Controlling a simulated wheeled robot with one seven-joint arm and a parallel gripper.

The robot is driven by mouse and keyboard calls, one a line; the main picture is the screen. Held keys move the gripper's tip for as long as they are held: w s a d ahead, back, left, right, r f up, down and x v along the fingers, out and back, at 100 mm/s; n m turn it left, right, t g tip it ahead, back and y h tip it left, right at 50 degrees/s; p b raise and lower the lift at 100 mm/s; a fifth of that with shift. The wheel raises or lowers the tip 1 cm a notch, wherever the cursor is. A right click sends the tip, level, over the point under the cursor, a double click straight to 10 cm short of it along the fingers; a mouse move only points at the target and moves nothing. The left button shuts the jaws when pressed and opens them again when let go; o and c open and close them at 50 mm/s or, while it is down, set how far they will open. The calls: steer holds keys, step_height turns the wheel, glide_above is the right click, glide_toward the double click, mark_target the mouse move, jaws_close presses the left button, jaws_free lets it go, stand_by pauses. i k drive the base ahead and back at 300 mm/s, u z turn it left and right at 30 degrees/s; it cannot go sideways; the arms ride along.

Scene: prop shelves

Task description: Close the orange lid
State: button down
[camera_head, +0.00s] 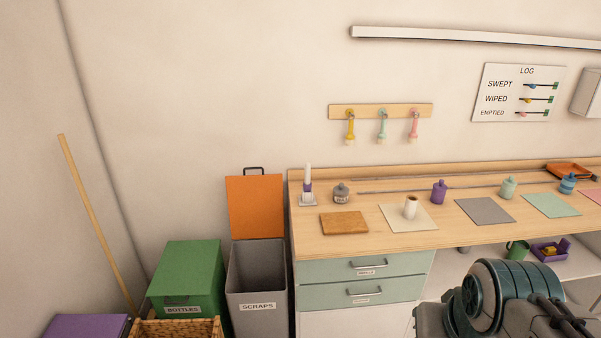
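The orange lid (256,207) stands open, upright at the back of the grey bin (258,308) labelled SCRAPS. A dark handle (254,170) shows at the lid's top edge, near the wall. The bin's mouth is open and its inside looks empty as far as I can see. Part of my own arm shows at the bottom right, well to the right of the bin. My gripper cannot be made out in this view.
A green-lidded BOTTLES bin (183,279) stands left of the grey bin, with a wicker basket (178,330) in front and a purple lid (87,326) further left. A wooden counter (310,243) with drawers stands close on the right. A broom handle (95,220) leans on the wall.

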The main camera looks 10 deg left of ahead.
mark_target(255, 202)
steer(key=u, duration=0.9)
steer(key=i, duration=1.8)
steer(key=z, duration=0.4)
